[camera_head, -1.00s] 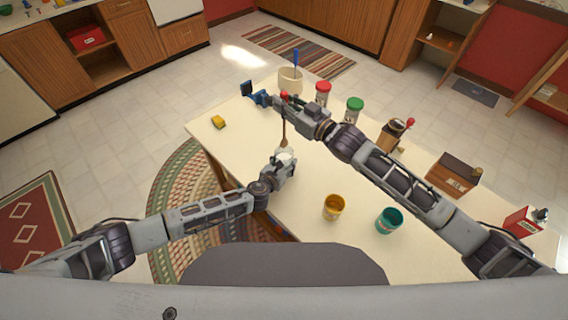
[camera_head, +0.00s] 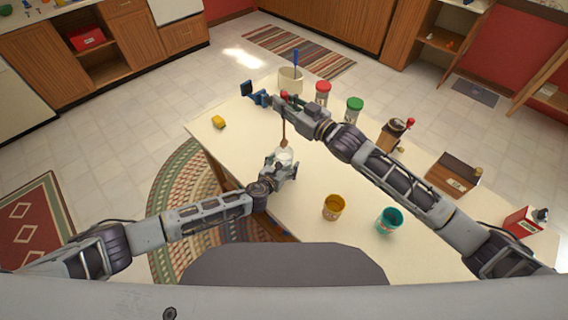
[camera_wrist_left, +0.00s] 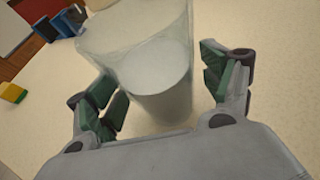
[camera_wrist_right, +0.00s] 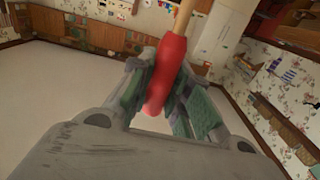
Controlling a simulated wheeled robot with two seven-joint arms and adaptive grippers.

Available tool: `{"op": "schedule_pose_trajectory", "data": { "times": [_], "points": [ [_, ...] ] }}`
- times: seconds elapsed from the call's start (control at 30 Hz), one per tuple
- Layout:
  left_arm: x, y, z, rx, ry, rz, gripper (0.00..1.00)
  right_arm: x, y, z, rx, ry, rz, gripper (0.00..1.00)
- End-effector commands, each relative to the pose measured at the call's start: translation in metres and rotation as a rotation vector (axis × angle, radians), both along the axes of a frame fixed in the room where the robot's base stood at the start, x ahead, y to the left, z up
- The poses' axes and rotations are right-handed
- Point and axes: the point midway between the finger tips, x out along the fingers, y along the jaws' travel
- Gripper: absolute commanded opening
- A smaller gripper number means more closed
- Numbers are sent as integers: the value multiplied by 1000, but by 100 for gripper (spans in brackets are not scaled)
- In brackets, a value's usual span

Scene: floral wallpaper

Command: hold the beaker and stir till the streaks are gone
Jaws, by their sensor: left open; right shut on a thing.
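The clear beaker (camera_head: 284,155) stands upright on the table, with pale, milky contents in the left wrist view (camera_wrist_left: 160,50). I cannot make out streaks. My left gripper (camera_head: 283,168) is open, its fingers on either side of the beaker with visible gaps. My right gripper (camera_head: 287,104) is above and beyond the beaker, shut on the red handle of a wooden stirrer (camera_wrist_right: 171,68). The stirrer's brown lower end (camera_head: 284,141) hangs at the beaker's far rim; I cannot tell whether it is inside.
A pale crock (camera_head: 290,79), red-lidded jar (camera_head: 322,92) and green-lidded jar (camera_head: 354,108) stand at the back. The table between cups and beaker is clear.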

Motion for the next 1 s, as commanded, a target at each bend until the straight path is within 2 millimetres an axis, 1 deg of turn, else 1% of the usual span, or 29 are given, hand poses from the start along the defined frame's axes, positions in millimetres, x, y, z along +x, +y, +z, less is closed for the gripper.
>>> {"op": "schedule_pose_trajectory", "data": {
  "times": [0.37,1.0],
  "points": [
    [-26,12,11,1,1,-1,81,0,0,0,1,-1,0,0],
    [-79,35,35,1,2,0,81,0,0,0,0,0,0,0]
  ]
}}
